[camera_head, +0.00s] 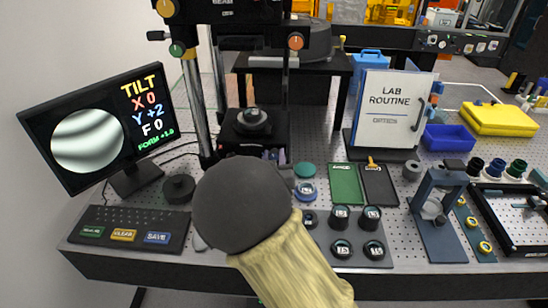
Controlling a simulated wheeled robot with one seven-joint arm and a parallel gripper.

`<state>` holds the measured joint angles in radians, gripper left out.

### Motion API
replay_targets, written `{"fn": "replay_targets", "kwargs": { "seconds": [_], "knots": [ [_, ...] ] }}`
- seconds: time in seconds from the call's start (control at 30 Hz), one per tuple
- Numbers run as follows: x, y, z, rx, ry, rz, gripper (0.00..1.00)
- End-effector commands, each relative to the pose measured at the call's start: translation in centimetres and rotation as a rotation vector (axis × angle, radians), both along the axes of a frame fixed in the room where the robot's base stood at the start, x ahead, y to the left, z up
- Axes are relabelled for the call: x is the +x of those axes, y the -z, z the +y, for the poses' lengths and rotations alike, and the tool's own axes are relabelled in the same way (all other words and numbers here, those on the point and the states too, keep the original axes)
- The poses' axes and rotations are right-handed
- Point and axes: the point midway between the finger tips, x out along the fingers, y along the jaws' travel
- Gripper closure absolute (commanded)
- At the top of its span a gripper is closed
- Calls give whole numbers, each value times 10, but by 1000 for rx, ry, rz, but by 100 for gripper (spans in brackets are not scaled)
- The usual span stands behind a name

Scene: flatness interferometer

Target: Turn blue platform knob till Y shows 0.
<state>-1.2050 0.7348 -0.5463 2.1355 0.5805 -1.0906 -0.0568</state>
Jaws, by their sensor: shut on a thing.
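The monitor (103,127) at the left reads TILT, X 0, Y +2, F 0, with a smaller green FORM line below. Its round picture shows curved grey bands. The interferometer stand has a dark platform (232,140) with a round part (252,121) on top. My gripper (276,156) is at the platform's front, mostly hidden behind my grey and tan arm. Only a small dark and bluish-purple bit shows there. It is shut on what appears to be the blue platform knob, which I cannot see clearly.
A keyboard panel (128,222) with green, yellow and blue keys and a dark round puck (179,188) lie left of my arm. Orange (295,41) and green knobs (177,49) sit higher on the stand.

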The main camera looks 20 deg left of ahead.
Motion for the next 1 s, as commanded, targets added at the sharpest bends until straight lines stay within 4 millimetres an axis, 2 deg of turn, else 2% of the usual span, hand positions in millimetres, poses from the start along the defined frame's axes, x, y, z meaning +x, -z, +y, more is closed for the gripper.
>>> {"fn": "replay_targets", "kwargs": {
  "seconds": [0.5,0.83,0.87,0.97,1.0],
  "knots": [
    [0,-1,1,-369,0,-90,94],
    [0,0,1,-389,0,-94,94],
    [-1,0,2,-389,0,-94,70],
    [-1,0,2,-389,-1,-94,50],
    [-1,0,2,-389,-2,-94,50]
  ]
}}
